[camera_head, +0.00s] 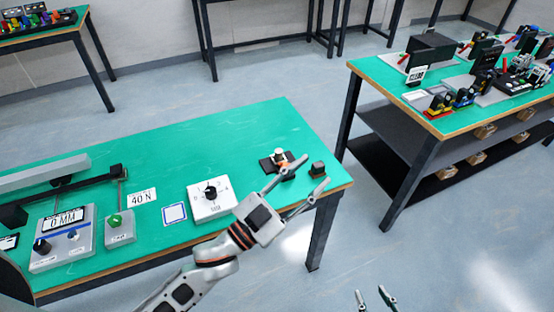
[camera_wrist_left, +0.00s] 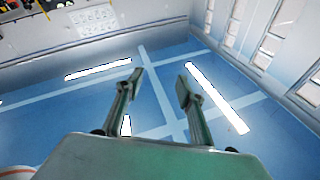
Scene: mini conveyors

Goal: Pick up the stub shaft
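A small pale upright piece (camera_head: 279,154), which looks like the stub shaft, stands at a dark block (camera_head: 268,164) near the right end of the green table. It is too small to make out in detail. My left gripper (camera_head: 316,172) is over the table's right end with its fingers spread wide. In the head view one finger passes close to the pale piece; whether it touches cannot be told. The left wrist view shows the same fingers (camera_wrist_left: 159,78) apart with nothing between them. My right gripper (camera_head: 374,298) shows only its two separated fingertips, low over the floor.
A small dark block (camera_head: 318,169) sits near the table's right edge, between the left fingers in the picture. A dial box (camera_head: 211,202), a 40 N sign (camera_head: 142,197) and a gauge unit (camera_head: 65,245) stand further left. A second table (camera_head: 370,68) holds several devices.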

